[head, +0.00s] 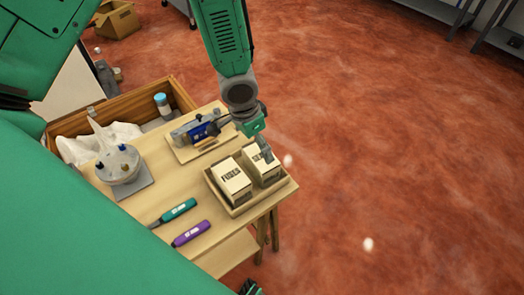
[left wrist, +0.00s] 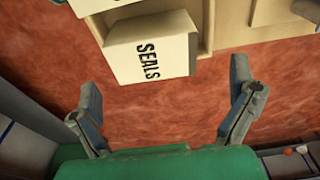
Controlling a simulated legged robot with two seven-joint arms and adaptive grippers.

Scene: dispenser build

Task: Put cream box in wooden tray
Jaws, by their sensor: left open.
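Two cream boxes are in the wooden tray (head: 237,212) at the table's right corner: one marked FUSES (head: 232,181) on the left and one marked SEALS (head: 262,167) on the right. My left gripper (head: 264,150) is open at the far side of the SEALS box and partly covers it. In the left wrist view, the SEALS box (left wrist: 150,50) lies just beyond the two spread fingers (left wrist: 166,80), with nothing gripped between them. A strip of the tray (left wrist: 207,28) shows beside it.
A board with a blue device (head: 190,133) lies behind the tray. A round grey fixture (head: 118,165) stands left. A teal tool (head: 178,211) and a purple tool (head: 191,233) lie in front. A wooden crate (head: 180,95) holds a bottle and white cloth.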

